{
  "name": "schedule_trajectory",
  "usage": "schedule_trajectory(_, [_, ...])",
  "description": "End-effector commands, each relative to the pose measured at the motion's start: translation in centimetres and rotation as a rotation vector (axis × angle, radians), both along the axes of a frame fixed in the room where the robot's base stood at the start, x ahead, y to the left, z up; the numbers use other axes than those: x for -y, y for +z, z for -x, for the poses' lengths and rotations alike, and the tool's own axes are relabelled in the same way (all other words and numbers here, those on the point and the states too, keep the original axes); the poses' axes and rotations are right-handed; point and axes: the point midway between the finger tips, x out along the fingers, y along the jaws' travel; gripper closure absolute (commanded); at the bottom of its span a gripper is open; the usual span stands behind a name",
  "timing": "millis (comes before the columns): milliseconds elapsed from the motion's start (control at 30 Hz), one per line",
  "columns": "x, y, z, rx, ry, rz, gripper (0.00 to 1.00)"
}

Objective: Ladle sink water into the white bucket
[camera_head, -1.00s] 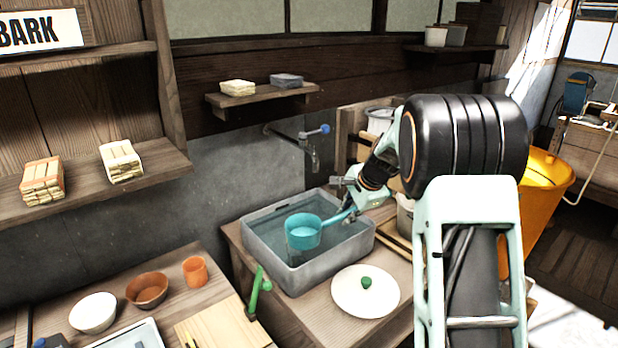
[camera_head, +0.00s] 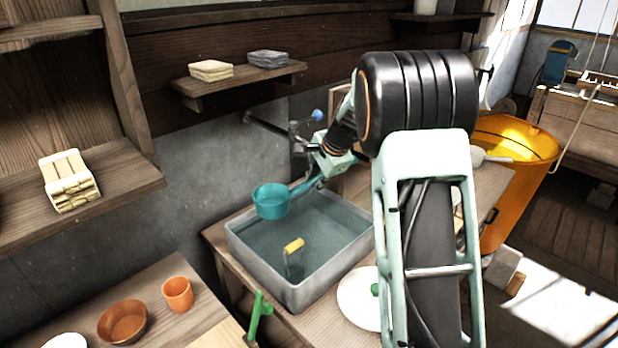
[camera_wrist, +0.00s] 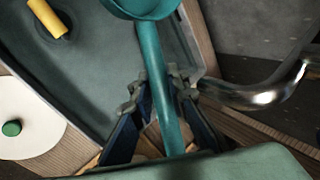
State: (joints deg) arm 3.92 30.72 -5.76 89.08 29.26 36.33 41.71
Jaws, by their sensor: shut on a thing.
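The teal ladle (camera_head: 271,201) is above the back left of the grey sink (camera_head: 297,294), its bowl upright and clear of the water (camera_head: 325,232). What the bowl holds cannot be seen. My gripper (camera_head: 318,172) is shut on the ladle's handle. In the wrist view my gripper (camera_wrist: 158,92) has a finger on each side of the teal handle (camera_wrist: 155,60), with the bowl at the top edge. I cannot make out the white bucket; my arm hides much of the area right of the sink.
A yellow-handled tool (camera_head: 293,245) stands in the sink. A metal tap (camera_head: 297,140) is behind it. A white lid with a green knob (camera_head: 358,298) lies in front, partly behind my arm. A green-handled item (camera_head: 259,312) is at the front left. An orange tub (camera_head: 515,185) stands to the right.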

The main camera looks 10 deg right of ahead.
Motion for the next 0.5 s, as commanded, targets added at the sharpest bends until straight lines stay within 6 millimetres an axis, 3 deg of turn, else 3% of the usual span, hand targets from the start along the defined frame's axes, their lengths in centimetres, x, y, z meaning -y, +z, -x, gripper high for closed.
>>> schedule_trajectory(167, [-0.3,-0.9,0.0,0.001,0.002,0.023,1.00])
schedule_trajectory(500, [-1.3,-4.7,0.1,0.010,0.004,0.133,1.00])
